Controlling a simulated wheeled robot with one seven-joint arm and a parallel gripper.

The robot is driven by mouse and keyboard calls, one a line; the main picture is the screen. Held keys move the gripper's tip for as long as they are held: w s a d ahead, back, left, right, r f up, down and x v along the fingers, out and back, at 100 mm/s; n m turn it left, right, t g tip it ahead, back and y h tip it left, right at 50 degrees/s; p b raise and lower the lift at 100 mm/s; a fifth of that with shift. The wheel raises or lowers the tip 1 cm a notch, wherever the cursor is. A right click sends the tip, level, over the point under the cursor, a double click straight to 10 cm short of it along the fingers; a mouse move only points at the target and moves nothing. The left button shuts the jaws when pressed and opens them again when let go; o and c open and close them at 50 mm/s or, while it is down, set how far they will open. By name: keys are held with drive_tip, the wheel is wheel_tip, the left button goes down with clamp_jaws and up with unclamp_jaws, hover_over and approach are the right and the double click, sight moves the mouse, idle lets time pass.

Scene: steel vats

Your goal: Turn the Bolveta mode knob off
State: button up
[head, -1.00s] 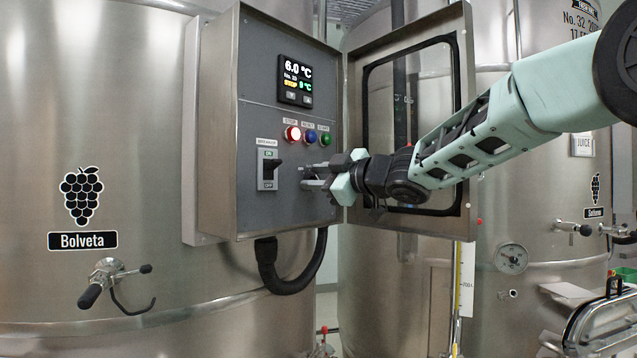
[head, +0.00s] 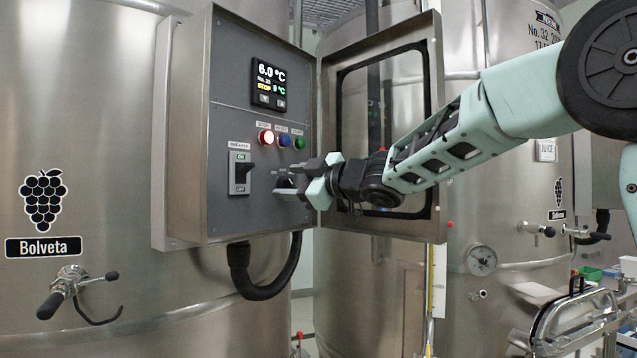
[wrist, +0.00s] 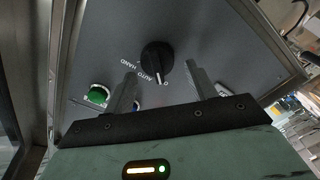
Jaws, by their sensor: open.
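The black mode knob (wrist: 156,62) sits on the grey panel of the open control box (head: 225,215) beside the Bolveta vat. Its labels read HAND, AUTO and 0, and its white mark points down in the wrist view, close to the 0. My gripper (wrist: 160,74) is open, with one finger on each side of the knob in that view. I cannot tell whether the fingers touch it. In the head view my gripper (head: 284,180) is at the right side of the panel, and its fingers partly hide the knob.
The breaker switch (head: 241,172) is left of the knob. The open box door (head: 425,130) stands behind my arm.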

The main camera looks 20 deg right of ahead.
drive_tip(key=b+v, duration=0.3)
drive_tip(key=v, duration=1.4)
drive_tip(key=shift+w+a, duration=0.1)
